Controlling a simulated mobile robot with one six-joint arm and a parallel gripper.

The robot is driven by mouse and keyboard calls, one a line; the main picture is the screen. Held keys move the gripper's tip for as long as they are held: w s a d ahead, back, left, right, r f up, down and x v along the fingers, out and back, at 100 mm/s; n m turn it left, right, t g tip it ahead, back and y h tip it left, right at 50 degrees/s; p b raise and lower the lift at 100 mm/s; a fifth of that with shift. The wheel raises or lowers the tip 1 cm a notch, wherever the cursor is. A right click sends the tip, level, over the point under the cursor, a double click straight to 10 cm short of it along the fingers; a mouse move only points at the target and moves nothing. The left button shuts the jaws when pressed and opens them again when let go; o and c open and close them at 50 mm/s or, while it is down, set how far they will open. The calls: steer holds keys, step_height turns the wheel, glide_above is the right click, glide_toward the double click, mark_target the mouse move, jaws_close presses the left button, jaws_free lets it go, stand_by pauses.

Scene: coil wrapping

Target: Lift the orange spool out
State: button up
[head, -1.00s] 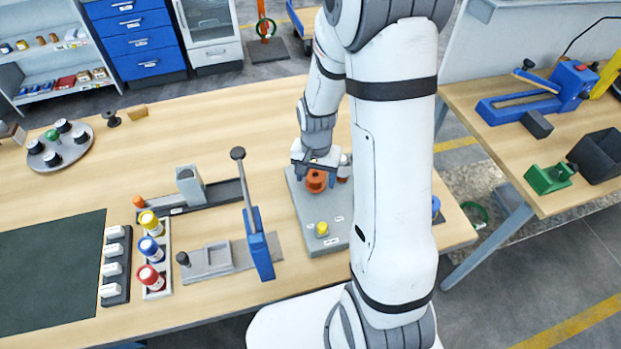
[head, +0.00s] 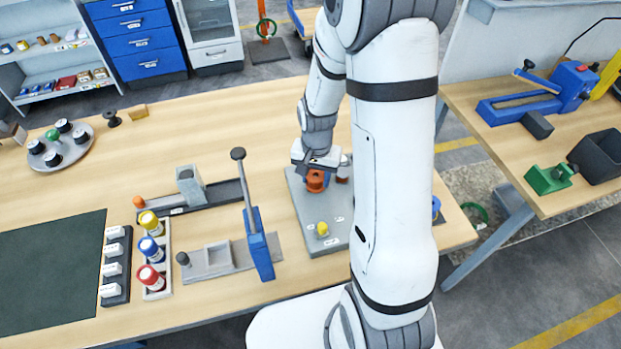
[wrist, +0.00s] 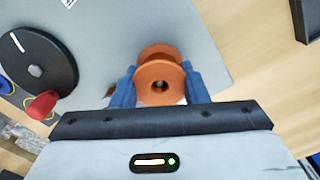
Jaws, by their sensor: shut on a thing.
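The orange spool (head: 316,181) is at the grey base plate (head: 322,243) of the winding fixture, near its back. In the wrist view the orange spool (wrist: 159,80) sits between the two blue fingers of my gripper (wrist: 160,88), which are shut on it from both sides. Its round flange with a centre hole faces the wrist camera. In the head view my gripper (head: 316,168) comes down over the spool and hides its upper part. I cannot tell whether the spool is clear of the plate.
A dark round disc (wrist: 38,60) with a red knob (wrist: 42,105) is close on the left in the wrist view. A yellow button (head: 322,228) is on the plate's front. A tall lever (head: 249,205) stands left of the plate. Bare wooden table (head: 240,130) lies behind.

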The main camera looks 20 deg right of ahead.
step_height(320, 180, up, 10)
steer(key=shift+r+b, duration=0.1)
steer(key=shift+b, duration=0.6)
